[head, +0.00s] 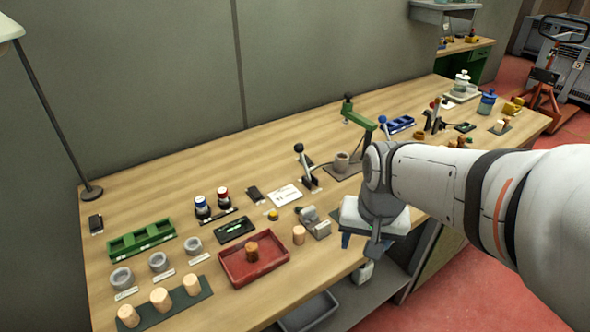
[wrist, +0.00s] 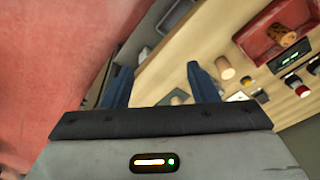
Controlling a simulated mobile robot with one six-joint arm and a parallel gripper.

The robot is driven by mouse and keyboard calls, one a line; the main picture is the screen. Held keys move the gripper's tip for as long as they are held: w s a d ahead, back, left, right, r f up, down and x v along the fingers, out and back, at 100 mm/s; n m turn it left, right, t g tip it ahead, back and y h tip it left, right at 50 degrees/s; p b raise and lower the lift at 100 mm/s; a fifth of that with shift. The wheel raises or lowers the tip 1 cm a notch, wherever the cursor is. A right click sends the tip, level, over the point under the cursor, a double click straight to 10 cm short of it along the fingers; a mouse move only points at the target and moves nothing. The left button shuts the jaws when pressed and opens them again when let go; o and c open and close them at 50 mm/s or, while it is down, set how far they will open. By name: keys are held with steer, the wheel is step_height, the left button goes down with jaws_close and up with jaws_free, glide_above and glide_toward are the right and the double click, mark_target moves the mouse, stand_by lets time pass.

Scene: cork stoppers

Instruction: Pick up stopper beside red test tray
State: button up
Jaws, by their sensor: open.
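The red test tray (head: 234,276) lies on the wooden bench, with a darker brown cork (head: 252,251) standing in it. A pale stopper (head: 299,234) stands upright just right of the tray. In the wrist view the stopper (wrist: 225,69) is right of the fingers, near the red tray (wrist: 252,44) and its speckled cork (wrist: 290,36).
A grey device (head: 316,225) stands close right of the stopper. Several pale stoppers stand on a dark mat (head: 207,289) at the front left. A green tray (head: 140,240) and black panel (head: 234,230) lie behind. Red floor (head: 440,290) shows beyond the front edge.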

steer(key=w+a+f+m+g+p, duration=0.1)
steer(key=w+a+m+p, duration=0.25)
steer(key=w+a, duration=0.4)
steer(key=m+g+p, duration=0.1)
steer(key=m, duration=0.3)
glide_above(299, 230)
steer(key=f, duration=0.4)
steer(key=shift+s+d+f, duration=0.15)
steer(key=shift+s, duration=0.25)
steer(key=shift+w+a+f, duration=0.15)
steer(key=shift+a+f, duration=0.05)
steer(key=shift+f, duration=0.05)
steer(key=shift+w+f+p, duration=0.15)
steer(key=shift+f+p, duration=0.35)
steer(key=shift+f, duration=1.5)
steer(key=shift+w+f+p, duration=0.15)
steer(key=shift+f+p, duration=0.35)
steer(key=shift+f, duration=1.45)
steer(key=shift+c, duration=0.3)
steer(key=c, duration=1)
steer(key=shift+o, duration=0.2)
